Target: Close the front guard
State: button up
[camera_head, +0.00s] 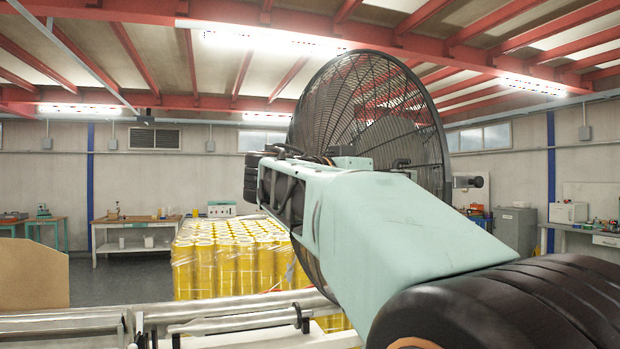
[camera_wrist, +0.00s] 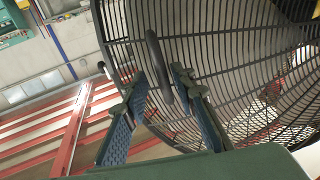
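The front guard is a large round black wire mesh (camera_head: 345,100), standing upright and swung to stand edge-on at an angle beyond my arm in the head view. My arm hides its lower middle. In the wrist view the guard (camera_wrist: 235,50) fills the upper right, with a dark curved bar handle (camera_wrist: 155,58) on it. My gripper (camera_wrist: 160,76) is open, its two fingers apart on either side of the handle's lower part. I see gaps between the fingers and the handle; contact cannot be told.
Wrapped stacks of yellow cylinders (camera_head: 230,255) stand behind the guard. Metal rollers (camera_head: 235,315) run along the lower front. A brown panel (camera_head: 32,275) is at the left. Workbenches (camera_head: 135,235) and a grey cabinet (camera_head: 515,228) stand farther back by the walls.

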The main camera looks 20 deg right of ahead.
jog(key=v, duration=1.2)
